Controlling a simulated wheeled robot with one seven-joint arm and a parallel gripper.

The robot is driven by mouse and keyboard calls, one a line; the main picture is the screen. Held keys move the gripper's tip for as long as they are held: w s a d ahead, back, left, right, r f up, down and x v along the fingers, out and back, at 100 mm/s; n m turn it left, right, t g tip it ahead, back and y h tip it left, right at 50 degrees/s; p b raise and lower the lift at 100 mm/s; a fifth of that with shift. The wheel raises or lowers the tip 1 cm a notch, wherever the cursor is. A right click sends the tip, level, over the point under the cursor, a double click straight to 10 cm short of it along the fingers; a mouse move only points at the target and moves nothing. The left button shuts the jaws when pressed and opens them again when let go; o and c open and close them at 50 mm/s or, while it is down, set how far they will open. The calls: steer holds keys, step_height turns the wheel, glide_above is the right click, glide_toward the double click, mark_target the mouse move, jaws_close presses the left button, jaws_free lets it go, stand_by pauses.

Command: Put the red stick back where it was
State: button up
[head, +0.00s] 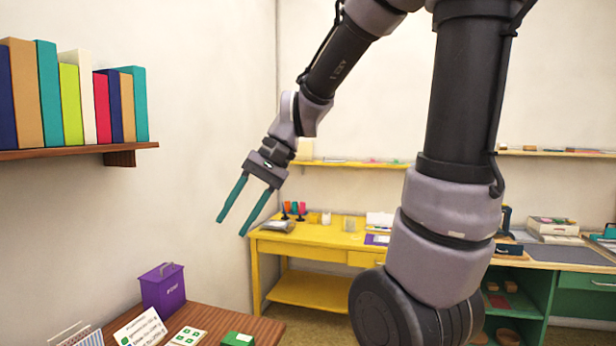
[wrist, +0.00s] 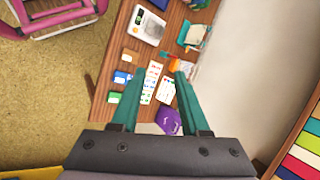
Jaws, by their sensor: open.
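My gripper (head: 231,227) is open and empty, with its two teal fingers spread and pointing down, high in the air left of the yellow desk. In the wrist view my gripper (wrist: 160,74) hangs above a brown wooden table (wrist: 108,75). I cannot clearly make out the red stick. Small upright things with red and orange tops (head: 294,208) stand on the yellow desk (head: 300,238), too small to tell. An orange-red item (wrist: 174,57) lies on the brown table beyond the fingertips; I cannot tell what it is.
A purple box (head: 163,288) and white cards (head: 140,329) stand on the brown table. A bookshelf (head: 80,151) juts from the left wall. A white scale (wrist: 149,24) and a pink-framed seat (wrist: 60,18) show in the wrist view. A green workbench (head: 585,279) is at right.

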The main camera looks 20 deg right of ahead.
steer(key=s+d+r+t+h, duration=0.3)
steer(key=d+r+t, duration=0.4)
steer(key=d, duration=0.6)
steer(key=shift+h, duration=0.9)
stand_by(0.7)
